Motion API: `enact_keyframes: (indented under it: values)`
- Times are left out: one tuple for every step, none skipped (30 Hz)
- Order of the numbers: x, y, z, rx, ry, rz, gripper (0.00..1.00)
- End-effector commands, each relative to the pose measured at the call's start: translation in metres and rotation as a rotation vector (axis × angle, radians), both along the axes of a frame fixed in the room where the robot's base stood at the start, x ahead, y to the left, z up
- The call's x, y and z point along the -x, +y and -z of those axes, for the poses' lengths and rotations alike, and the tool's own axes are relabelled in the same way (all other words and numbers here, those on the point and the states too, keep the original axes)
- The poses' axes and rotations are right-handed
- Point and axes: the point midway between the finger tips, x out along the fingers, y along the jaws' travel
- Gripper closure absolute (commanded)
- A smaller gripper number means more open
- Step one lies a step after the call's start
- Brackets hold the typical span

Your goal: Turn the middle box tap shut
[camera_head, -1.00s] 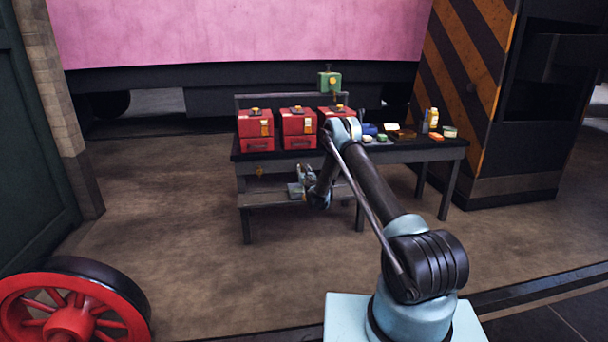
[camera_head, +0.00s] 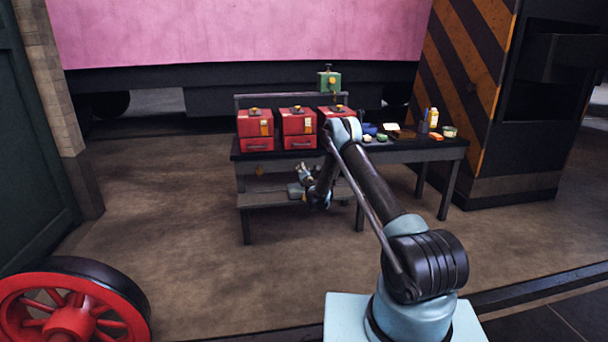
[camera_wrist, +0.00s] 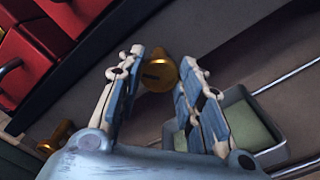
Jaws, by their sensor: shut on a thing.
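Three red boxes stand in a row on the bench; the middle one (camera_head: 298,125) has a yellow label and a brass fitting on top. In the wrist view, a brass tap (camera_wrist: 157,76) with a round head lies between the two fingertips of my gripper (camera_wrist: 162,62), which is shut on it. A second brass tap (camera_wrist: 55,138) shows at lower left, apart from the fingers. In the head view, my gripper (camera_head: 303,174) is below the bench edge under the middle box and hides the tap it holds.
A lower shelf (camera_head: 268,199) lies beneath my gripper. A greenish tray (camera_wrist: 250,122) is close to the right finger in the wrist view. A green box (camera_head: 329,82) stands behind the bench top, and small bottles and tins fill its right end.

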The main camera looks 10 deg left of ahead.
Motion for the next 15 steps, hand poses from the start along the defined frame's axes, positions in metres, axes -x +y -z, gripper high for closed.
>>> enact_keyframes:
  values:
    - [-0.0011,-0.0037,0.0004,-0.04,0.011,0.005,0.9]
    - [-0.0011,-0.0038,0.0006,-0.067,0.019,0.006,0.9]
    - [-0.0012,-0.0041,0.0007,-0.104,0.029,0.006,0.9]
    - [-0.0013,-0.0044,0.0009,-0.132,0.037,0.006,0.9]
    - [-0.0013,-0.0046,0.001,-0.159,0.045,0.007,0.9]
    - [-0.0014,-0.0048,0.0012,-0.195,0.057,0.007,0.9]
    - [-0.0013,-0.005,0.0013,-0.222,0.064,0.008,0.9]
    - [-0.0014,-0.0052,0.0014,-0.249,0.072,0.009,0.9]
    - [-0.0014,-0.0053,0.0016,-0.283,0.082,0.009,0.9]
    - [-0.0015,-0.0056,0.0018,-0.31,0.09,0.009,0.9]
    - [-0.0016,-0.0057,0.0019,-0.336,0.097,0.01,0.9]
    - [-0.0019,-0.0069,0.0021,-0.369,0.105,0.011,0.9]
    - [-0.002,-0.0073,0.0022,-0.393,0.112,0.011,0.9]
    - [-0.0021,-0.0076,0.0024,-0.415,0.119,0.011,0.9]
    - [-0.0022,-0.0079,0.0026,-0.445,0.127,0.012,0.9]
